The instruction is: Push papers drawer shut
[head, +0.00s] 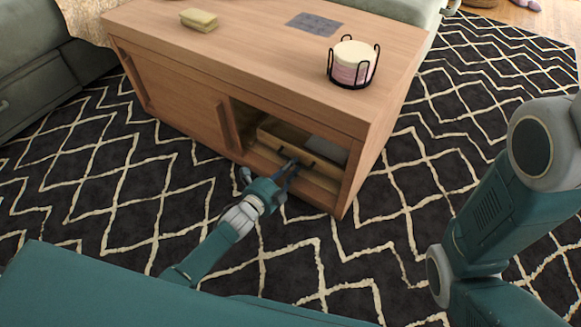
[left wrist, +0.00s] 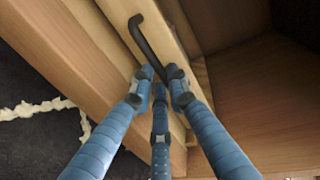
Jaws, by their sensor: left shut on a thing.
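The papers drawer (head: 272,141) is a light wooden drawer inside the open right-hand compartment of the wooden cabinet (head: 300,98). Something flat and grey, perhaps papers (head: 327,149), shows in it. My left gripper (head: 291,170) reaches to the drawer front from the near side. In the left wrist view its blue fingers (left wrist: 160,82) are closed together at one end of the dark curved handle (left wrist: 146,42) on the drawer front (left wrist: 112,14). The fingers hide that handle end. My right arm shows at the right, but its gripper is outside the view.
On the cabinet top are a yellow block-like item (head: 199,20), a grey flat sheet (head: 315,23) and a black wire holder (head: 353,65) with round pink and cream contents. A sliding door (head: 180,101) covers the compartment's left neighbour. The patterned rug (head: 130,190) in front is clear.

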